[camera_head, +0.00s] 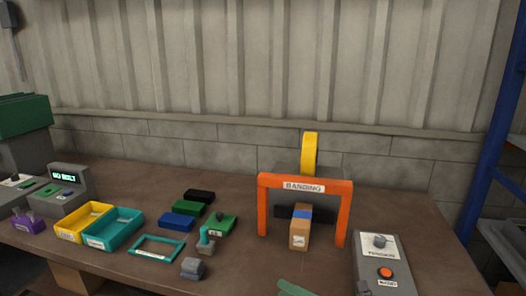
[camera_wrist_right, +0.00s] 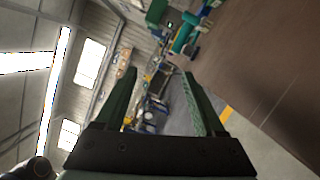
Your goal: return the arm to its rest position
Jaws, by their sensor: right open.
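My right gripper (camera_wrist_right: 159,75) shows in the right wrist view with its two green fingers spread apart and nothing between them. In the head view only a green piece of my right gripper (camera_head: 293,288) shows at the bottom edge, in front of the workbench's banding station; the rest is cut off. It appears to hold nothing. In the right wrist view the room lies tilted beyond the fingers, with the brown bench top at the right. My left gripper is not in view.
An orange banding frame (camera_head: 262,210) stands over a cardboard box (camera_head: 299,236) with a blue band. Yellow (camera_head: 72,235) and teal (camera_head: 112,241) trays and several small parts are at left. A blue post (camera_head: 492,150) rises at right.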

